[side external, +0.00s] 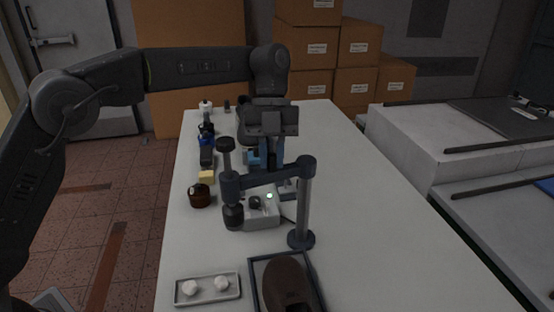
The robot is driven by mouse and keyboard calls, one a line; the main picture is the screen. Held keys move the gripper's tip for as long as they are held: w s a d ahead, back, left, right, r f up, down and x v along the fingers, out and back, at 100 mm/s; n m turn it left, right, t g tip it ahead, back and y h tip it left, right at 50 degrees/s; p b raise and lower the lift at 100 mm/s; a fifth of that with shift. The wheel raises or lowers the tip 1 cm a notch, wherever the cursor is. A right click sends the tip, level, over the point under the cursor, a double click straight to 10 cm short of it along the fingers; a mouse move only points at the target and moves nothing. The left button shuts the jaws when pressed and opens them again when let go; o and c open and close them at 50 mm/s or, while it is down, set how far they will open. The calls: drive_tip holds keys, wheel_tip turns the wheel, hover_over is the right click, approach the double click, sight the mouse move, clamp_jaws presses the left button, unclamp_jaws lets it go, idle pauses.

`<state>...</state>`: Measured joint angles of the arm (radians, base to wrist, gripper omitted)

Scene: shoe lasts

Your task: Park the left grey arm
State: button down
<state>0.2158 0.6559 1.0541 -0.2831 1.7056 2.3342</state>
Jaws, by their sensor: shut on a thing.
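A dark grey swing arm (265,177) reaches left from the top of an upright post with a round base on the white table. Its left end carries a vertical spindle with a black knob on top and a dark foot at the bottom. The foot hangs at the left side of a light grey box with a small green light. My gripper (271,165) points down just behind the swing arm and is shut. The swing arm partly hides the fingertips, so the exact place of contact is hidden; it appears to be on the grey arm.
In front lie a brown shoe last (286,283) in a dark-edged tray and a small tray (207,289) with two white pieces. The table's right side is clear.

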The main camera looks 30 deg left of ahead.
drive_tip(key=shift+w+a+m+y, duration=0.5)
drive_tip(key=shift+a+m, duration=0.1)
drive_tip(key=shift+m, duration=0.6)
drive_tip(key=c, duration=1.1)
unclamp_jaws()
drive_tip(key=shift+o, duration=0.2)
